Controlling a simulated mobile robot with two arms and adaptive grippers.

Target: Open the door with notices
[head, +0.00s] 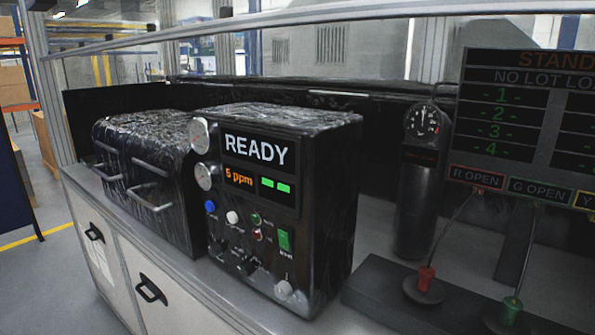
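Below the worktop are pale cabinet fronts at the lower left. The leftmost door (84,215) carries what look like white paper notices (99,262), too small to read. Its black handle (94,233) sits near the top of the door, and the door looks shut. To its right is another pale door (190,318) with a black handle (151,290), also looking shut; its lower part is cut off by the picture edge. Neither of my grippers is in view.
On the worktop stand a black box with bar handles (150,175), a black instrument reading READY (335,190), a dark cylinder with a gauge (417,210) and a status board (510,120). Grey floor (40,275) with a yellow line lies clear left of the cabinet.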

